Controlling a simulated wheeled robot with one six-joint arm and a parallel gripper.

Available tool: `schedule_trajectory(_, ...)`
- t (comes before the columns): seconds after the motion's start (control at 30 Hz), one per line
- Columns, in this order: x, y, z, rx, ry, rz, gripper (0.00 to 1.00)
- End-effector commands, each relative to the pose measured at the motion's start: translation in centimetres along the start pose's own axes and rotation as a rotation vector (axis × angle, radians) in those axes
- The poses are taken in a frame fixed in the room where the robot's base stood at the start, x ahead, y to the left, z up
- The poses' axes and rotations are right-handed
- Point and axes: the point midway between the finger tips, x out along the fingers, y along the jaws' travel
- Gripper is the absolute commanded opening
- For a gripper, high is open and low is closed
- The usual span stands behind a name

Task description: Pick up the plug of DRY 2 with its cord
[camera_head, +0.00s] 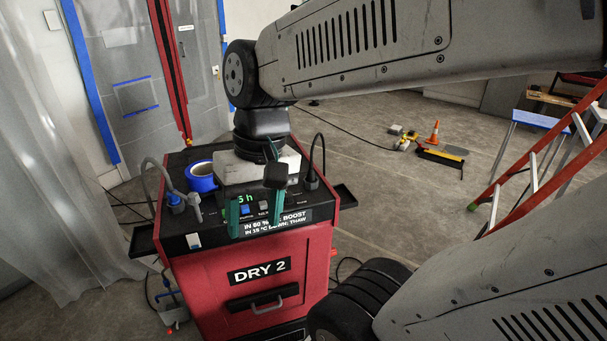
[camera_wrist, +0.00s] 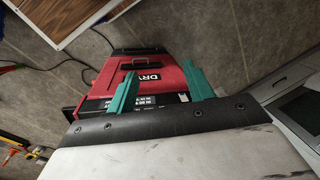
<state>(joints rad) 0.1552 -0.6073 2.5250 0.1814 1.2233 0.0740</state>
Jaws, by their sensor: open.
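The red machine marked DRY 2 (camera_head: 262,271) stands in front of me, with a dark top panel and a lit display. A blue plug-like connector (camera_head: 177,203) with a grey looped cord is at the left of the top. A black connector (camera_head: 311,181) with a black looped cord stands at the right. I cannot tell which is the machine's own plug. My gripper (camera_head: 257,212), with green fingers, is open and empty above the front of the panel, between the two connectors. In the wrist view, the machine (camera_wrist: 150,72) lies beyond the open fingers (camera_wrist: 162,68); no plug is clear there.
A blue tape roll (camera_head: 201,178) sits on the machine top. Side ledges stick out, including one at the right (camera_head: 345,196). Cords lie on the floor beside the machine. A red ladder (camera_head: 545,165) and an orange cone (camera_head: 434,133) stand to the right. Plastic sheeting (camera_head: 45,170) hangs left.

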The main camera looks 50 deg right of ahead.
Motion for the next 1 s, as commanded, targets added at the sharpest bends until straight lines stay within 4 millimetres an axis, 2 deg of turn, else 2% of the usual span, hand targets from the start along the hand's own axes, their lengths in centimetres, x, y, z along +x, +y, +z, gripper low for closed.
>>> schedule_trajectory(0.03,0.5,0.5,-1.5,0.136,-0.042,-0.06,0.52)
schedule_trajectory(0.17,1.6,1.9,-5.7,0.498,-0.124,-0.251,0.52)
schedule_trajectory(0.27,2.3,4.2,-9.3,0.781,-0.171,-0.407,0.52)
schedule_trajectory(0.37,3.0,7.8,-13.0,1.064,-0.205,-0.573,0.52)
schedule_trajectory(0.47,3.9,12.7,-16.1,1.347,-0.227,-0.75,0.52)
schedule_trajectory(0.5,4.3,15.0,-17.1,1.458,-0.233,-0.823,0.52)
schedule_trajectory(0.6,5.5,21.1,-18.9,1.71,-0.237,-1.001,0.52)
schedule_trajectory(0.7,6.6,26.7,-19.5,1.912,-0.231,-1.158,0.52)
schedule_trajectory(0.8,7.4,30.6,-19.8,2.053,-0.225,-1.283,0.52)
schedule_trajectory(0.9,7.7,33.1,-19.9,2.136,-0.216,-1.366,0.52)
schedule_trajectory(1.0,8.1,34.0,-20.2,2.172,-0.215,-1.402,0.52)
